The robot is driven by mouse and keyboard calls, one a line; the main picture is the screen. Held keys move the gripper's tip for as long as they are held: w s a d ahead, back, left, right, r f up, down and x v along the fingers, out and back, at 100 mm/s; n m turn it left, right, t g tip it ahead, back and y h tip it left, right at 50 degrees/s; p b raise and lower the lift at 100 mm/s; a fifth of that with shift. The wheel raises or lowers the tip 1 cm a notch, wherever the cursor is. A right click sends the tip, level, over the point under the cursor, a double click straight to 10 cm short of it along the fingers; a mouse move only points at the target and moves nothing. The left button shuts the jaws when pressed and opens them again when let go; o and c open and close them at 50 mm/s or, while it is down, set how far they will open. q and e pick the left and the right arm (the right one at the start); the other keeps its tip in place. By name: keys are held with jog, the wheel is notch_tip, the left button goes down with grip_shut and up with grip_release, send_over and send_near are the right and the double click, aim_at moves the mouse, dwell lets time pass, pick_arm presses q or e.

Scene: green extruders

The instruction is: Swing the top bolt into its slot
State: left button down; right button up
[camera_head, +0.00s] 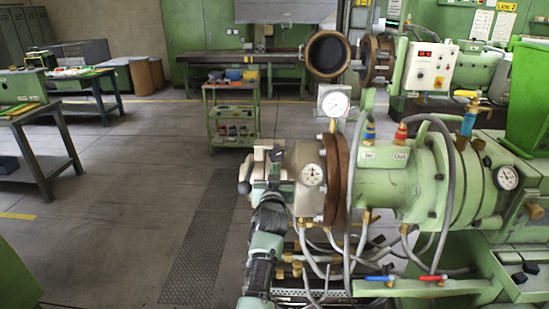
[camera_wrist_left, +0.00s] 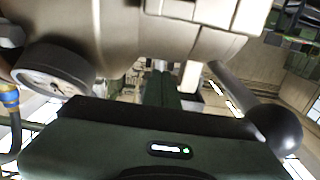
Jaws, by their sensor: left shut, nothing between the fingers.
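The extruder's beige head (camera_head: 305,160) stands at the left end of the green barrel (camera_head: 398,185), with a brown ring (camera_head: 338,180) between them. Light blocky fittings (camera_head: 260,172) sit on the head's left face; I cannot clearly single out the top bolt among them. My left gripper (camera_head: 269,193) is at these fittings, its arm rising from below, its fingertips hard to make out. In the left wrist view its green fingers (camera_wrist_left: 162,90) are together and empty, below the beige head (camera_wrist_left: 180,35). A rod with a black ball knob (camera_wrist_left: 275,127) is at the right.
A dial gauge (camera_head: 312,175) sits on the head and another (camera_head: 335,104) above it. Grey hoses (camera_head: 318,258) and red and blue valve handles (camera_head: 380,278) are below the barrel. The floor (camera_head: 110,230) on the left is clear; a green cart (camera_head: 233,115) stands behind.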

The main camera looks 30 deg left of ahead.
aim_at(275, 160)
pick_arm(q)
jog(key=shift+w+a+r, duration=0.25)
jog(key=shift+w+r, duration=0.1)
jog(key=shift+r, duration=0.25)
jog(key=shift+w+a+r, duration=0.25)
jog(key=shift+w+r, duration=0.15)
jog(key=shift+w, duration=0.05)
dwell(0.4)
jog(key=shift+w+a+r, duration=0.3)
jog(key=shift+w+r, duration=0.1)
jog(key=shift+w, duration=0.1)
